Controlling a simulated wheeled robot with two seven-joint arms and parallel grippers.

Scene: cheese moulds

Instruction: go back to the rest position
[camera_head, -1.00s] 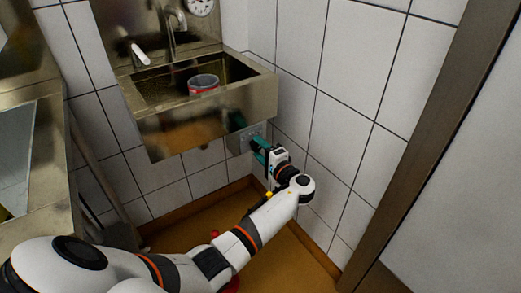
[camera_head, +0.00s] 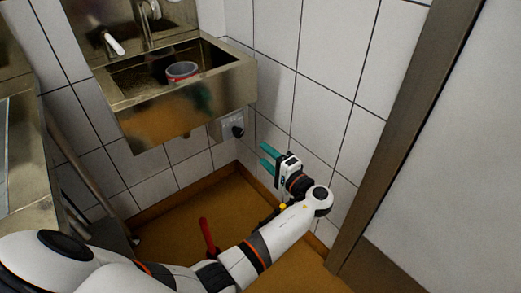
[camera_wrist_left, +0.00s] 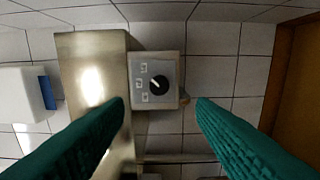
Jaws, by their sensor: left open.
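My left gripper (camera_head: 266,156) has two teal fingers and shows in the head view, right of the sink and close to the tiled wall. It is open and empty. The grey control box (camera_head: 232,126) with a black round knob is on the wall below the sink's right end, apart from the fingers. In the left wrist view, the control box (camera_wrist_left: 140,68) and its knob (camera_wrist_left: 159,85) appear beyond the spread fingers (camera_wrist_left: 160,104). My right gripper is not in view.
A metal sink (camera_head: 190,115) holds a reddish-grey cup (camera_head: 182,71). A metal counter (camera_head: 30,222) stands at the left. A red handle (camera_head: 207,236) shows above the brown floor (camera_head: 175,215). A brown door frame (camera_head: 385,150) borders the right side.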

